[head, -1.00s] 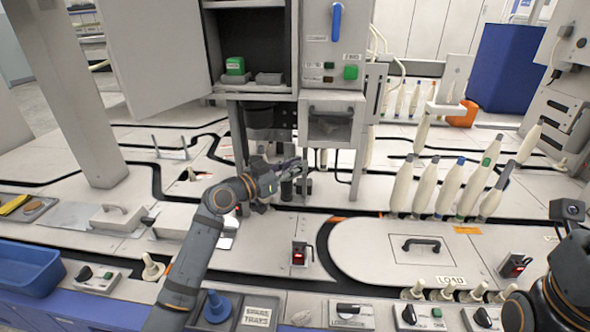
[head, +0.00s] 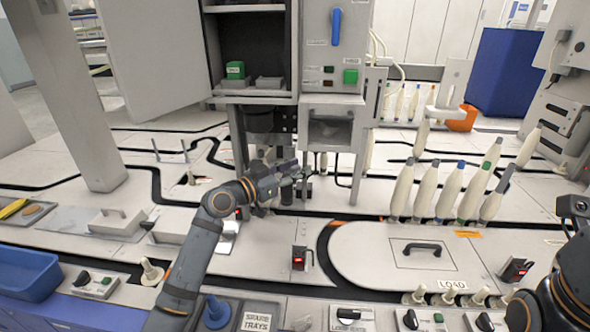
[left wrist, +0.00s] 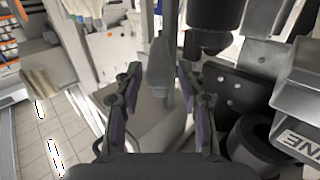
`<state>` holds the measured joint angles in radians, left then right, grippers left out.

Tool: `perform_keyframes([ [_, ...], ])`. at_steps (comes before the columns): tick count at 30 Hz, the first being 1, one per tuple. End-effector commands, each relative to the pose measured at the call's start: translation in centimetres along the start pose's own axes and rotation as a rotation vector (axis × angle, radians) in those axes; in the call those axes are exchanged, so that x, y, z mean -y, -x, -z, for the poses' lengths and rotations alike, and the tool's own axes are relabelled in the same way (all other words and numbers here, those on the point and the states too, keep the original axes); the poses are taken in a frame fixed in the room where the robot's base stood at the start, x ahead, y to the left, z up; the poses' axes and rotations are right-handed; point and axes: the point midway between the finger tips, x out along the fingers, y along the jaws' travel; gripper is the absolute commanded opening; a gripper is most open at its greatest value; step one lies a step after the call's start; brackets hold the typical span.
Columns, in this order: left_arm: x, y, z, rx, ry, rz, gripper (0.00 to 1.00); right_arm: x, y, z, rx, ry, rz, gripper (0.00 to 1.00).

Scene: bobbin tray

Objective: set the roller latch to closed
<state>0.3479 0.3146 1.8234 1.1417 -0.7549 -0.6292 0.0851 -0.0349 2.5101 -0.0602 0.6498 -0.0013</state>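My left gripper (head: 292,172) is under the cabinet, beside the dark cylindrical rollers (head: 262,122). In the left wrist view its two fingers (left wrist: 160,90) are apart. A light grey, narrow lever (left wrist: 160,68) hangs between them, with dark rollers (left wrist: 208,30) just to its right. The lever looks like the roller latch, but no label confirms this. I cannot tell whether the fingers touch it. In the head view the gripper and cabinet hide the lever. My right arm shows at the right edge, but its fingers are not visible.
The open cabinet (head: 284,100) stands above my left gripper, with a blue handle (head: 336,24) on its control panel. Several white bobbins (head: 450,190) stand to the right. A flat lid with a black handle (head: 422,248) lies in front.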

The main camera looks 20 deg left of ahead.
Motion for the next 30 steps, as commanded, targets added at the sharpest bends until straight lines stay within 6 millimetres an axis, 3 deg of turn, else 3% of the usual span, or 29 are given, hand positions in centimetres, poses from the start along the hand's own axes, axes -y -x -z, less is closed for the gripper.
perform_keyframes([
  [4, 0.1, 1.1, -0.1, 0.002, -0.003, 0.003, 0.4, 0.0, 0.0, 0.0, -0.001, 0.0, -0.001, 0.6],
  [15, 0.1, 6.7, -0.2, 0.005, -0.004, 0.002, 0.4, 0.0, 0.0, 0.0, 0.0, 0.0, -0.001, 0.6],
  [27, 0.0, 7.5, 0.0, 0.0, 0.001, 0.0, 0.4, 0.0, 0.0, 0.0, 0.0, 0.0, 0.0, 0.6],
  [30, 0.0, 7.5, 0.1, 0.001, -0.004, 0.007, 0.27, 0.0, -0.2, -0.2, 0.011, -0.001, 0.001, 0.6],
])
